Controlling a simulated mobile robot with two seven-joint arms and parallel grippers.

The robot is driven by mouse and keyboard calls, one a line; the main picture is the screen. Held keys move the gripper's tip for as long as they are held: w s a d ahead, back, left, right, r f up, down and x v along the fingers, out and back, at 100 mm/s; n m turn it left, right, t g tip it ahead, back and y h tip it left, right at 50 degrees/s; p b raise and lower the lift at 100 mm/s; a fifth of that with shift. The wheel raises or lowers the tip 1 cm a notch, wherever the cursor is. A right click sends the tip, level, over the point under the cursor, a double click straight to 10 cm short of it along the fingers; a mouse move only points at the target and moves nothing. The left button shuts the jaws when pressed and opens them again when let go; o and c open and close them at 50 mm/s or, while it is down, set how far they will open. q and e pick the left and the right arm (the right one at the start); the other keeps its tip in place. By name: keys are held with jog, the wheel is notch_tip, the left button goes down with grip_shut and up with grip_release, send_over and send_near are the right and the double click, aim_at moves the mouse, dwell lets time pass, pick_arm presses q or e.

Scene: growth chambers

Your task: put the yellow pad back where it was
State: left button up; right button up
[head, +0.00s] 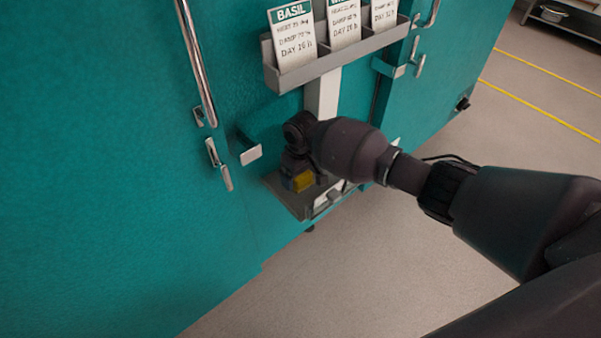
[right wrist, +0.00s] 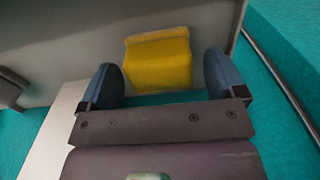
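The yellow pad (head: 303,181) is at the small grey lower shelf (head: 289,199) on the teal chamber front. In the right wrist view the pad (right wrist: 158,62) sits between the two blue-grey fingers of my right gripper (right wrist: 160,78). A gap shows between the pad and the right finger; the left finger is close to the pad's left edge. My right gripper (head: 302,176) is open around the pad, pointing down at the shelf, and hides part of it. Whether the pad rests fully on the shelf is hard to tell. My left gripper is out of view.
Above the lower shelf, a grey rack (head: 335,56) holds label cards, one reading BASIL (head: 292,38). Long metal door handles (head: 197,62) and latches (head: 250,155) stick out from the teal doors. Open floor (head: 400,270) lies in front.

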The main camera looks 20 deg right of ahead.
jog(key=shift+r, duration=0.2)
notch_tip(320, 180, up, 7)
jog(key=shift+f+p, duration=0.1)
jog(key=shift+p, duration=1.05)
jog(key=shift+r, duration=0.3)
